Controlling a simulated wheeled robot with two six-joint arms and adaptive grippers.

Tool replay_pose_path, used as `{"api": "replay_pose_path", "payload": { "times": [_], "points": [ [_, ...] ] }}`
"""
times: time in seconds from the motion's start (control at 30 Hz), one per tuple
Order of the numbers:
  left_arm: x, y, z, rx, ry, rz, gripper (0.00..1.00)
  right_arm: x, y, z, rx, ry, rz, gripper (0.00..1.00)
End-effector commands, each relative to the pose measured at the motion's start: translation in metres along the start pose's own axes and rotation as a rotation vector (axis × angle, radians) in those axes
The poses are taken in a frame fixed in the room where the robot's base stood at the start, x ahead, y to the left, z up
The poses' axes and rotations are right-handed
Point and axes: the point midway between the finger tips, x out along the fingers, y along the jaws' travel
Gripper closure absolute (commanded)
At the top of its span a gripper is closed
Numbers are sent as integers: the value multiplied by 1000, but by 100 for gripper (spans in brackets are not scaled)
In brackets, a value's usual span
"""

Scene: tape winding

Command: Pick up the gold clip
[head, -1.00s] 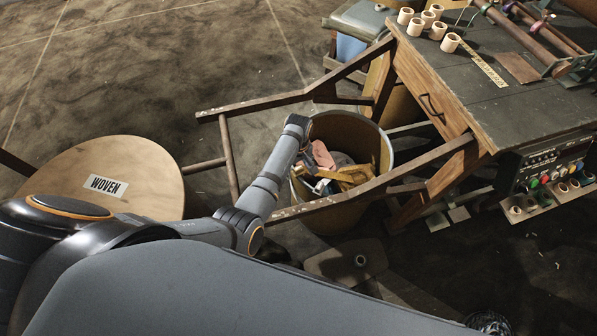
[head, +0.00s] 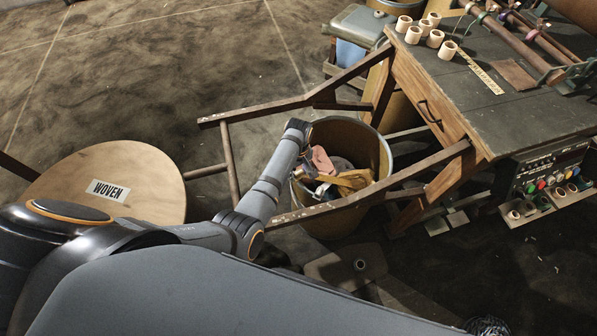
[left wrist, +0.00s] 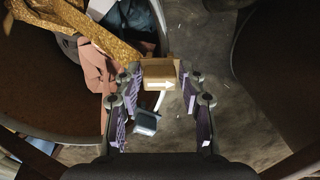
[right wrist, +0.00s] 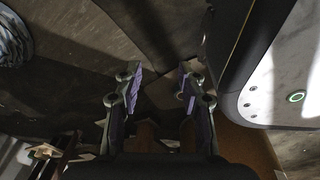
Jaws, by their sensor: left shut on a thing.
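In the head view my left arm reaches to the near left side of a round bin (head: 376,151), but the fingers are hard to make out there. My right gripper (right wrist: 160,84) is open, with nothing seen between its fingers. I cannot make out a gold clip for certain. A gold patterned strip (left wrist: 98,32) lies in the bin.
The bin also holds pink cloth (left wrist: 95,66). A small grey-blue piece (left wrist: 146,122) shows below the tan block. A wooden frame rail (head: 385,184) crosses in front of the bin. A workbench (head: 505,116) with several pale rolls stands right. A round board marked WOVEN (head: 130,160) is at left.

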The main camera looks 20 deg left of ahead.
Motion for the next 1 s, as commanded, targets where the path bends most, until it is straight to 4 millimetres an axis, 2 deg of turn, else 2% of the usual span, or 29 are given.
{"api": "replay_pose_path", "payload": {
  "times": [0.03,0.13,0.4,0.6,0.8,1.0],
  "points": [
    [-14,0,0,0,1,1,80,-12,0,10,0,-11,-1,60],
    [-35,0,0,0,1,1,80,-30,1,29,-1,-20,-1,60],
    [-111,0,0,0,0,0,80,-115,8,16,-2,-14,-1,60],
    [-150,0,0,0,0,-1,80,-158,11,10,-2,-14,-1,60],
    [-168,0,0,0,0,0,80,-178,13,8,-2,-14,-1,60],
    [-171,0,0,0,1,0,80,-181,13,8,-2,-15,-1,60]
  ]
}}
